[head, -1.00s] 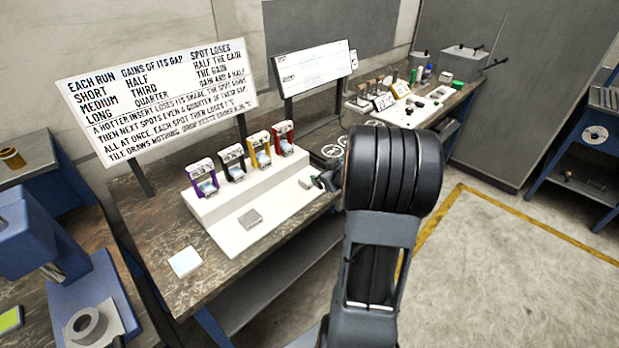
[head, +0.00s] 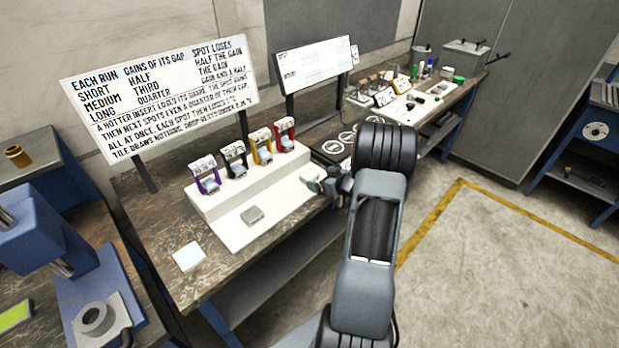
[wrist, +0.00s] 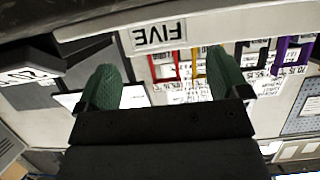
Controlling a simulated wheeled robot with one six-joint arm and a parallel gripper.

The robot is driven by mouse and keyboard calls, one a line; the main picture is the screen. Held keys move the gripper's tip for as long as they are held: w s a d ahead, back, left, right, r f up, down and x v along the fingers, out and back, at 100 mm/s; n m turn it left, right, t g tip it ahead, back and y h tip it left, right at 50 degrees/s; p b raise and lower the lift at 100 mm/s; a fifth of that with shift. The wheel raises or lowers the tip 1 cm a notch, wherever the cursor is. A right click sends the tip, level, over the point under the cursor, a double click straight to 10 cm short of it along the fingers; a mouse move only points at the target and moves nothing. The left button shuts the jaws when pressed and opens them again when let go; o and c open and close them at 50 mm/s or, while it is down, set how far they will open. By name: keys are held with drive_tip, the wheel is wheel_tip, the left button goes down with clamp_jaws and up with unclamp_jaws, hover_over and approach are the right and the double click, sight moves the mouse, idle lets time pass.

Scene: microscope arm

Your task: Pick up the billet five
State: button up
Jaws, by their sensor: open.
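A pale label reading FIVE (wrist: 160,33) shows upside down near the top of the wrist view, beyond my fingertips. I cannot tell which object is the billet itself. My gripper (wrist: 165,82) has two green fingers set wide apart with nothing between them. In the head view my gripper (head: 322,185) is at the right end of the white stepped stand (head: 285,203), partly hidden by my arm. A row of purple (head: 207,181), black (head: 236,162), yellow (head: 261,149) and red frames (head: 284,134) stands on the upper step, left of my gripper.
A grey block (head: 252,215) lies on the stand's lower step. A white tile (head: 188,259) lies on the bench at front left. A large text board (head: 160,95) and a second board (head: 313,66) stand behind. Small items crowd the bench (head: 425,105) further right.

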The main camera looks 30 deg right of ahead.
sight(311, 176)
drive_tip(key=shift+p+x, duration=0.7)
drive_tip(key=shift+x, duration=1.9)
drive_tip(key=c, duration=1.3)
drive_tip(key=shift+w+r, duration=0.1)
drive_tip(key=shift+c, duration=0.5)
